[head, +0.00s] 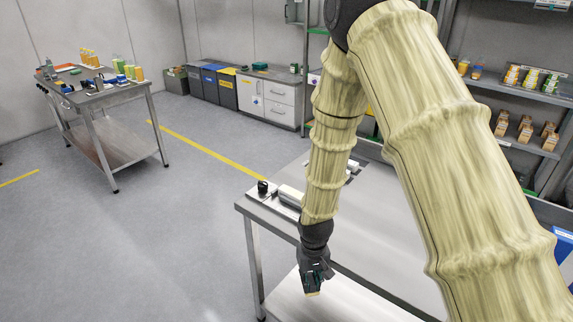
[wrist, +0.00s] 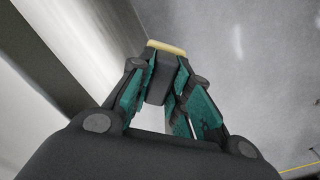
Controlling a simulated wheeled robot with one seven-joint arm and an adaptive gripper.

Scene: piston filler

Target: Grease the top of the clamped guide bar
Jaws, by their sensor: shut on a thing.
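My gripper (head: 314,277) hangs low at the front left edge of the steel table (head: 398,262). In the wrist view its teal-padded fingers (wrist: 160,92) are shut on a dark grey block with a pale yellow end (wrist: 166,47), like an applicator or brush. The yellow end points away from the palm and shows just below the fingers in the head view. A pale bar-like piece (head: 290,195) lies on the table's left end, partly behind my arm. I cannot tell whether it is the guide bar; no clamp shows clearly.
A small black object (head: 262,187) stands at the table's left corner. My arm hides much of the tabletop. A second workbench (head: 104,97) with bottles stands far left. Bins (head: 227,88) and a white cabinet (head: 281,106) line the back wall. The floor on the left is open.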

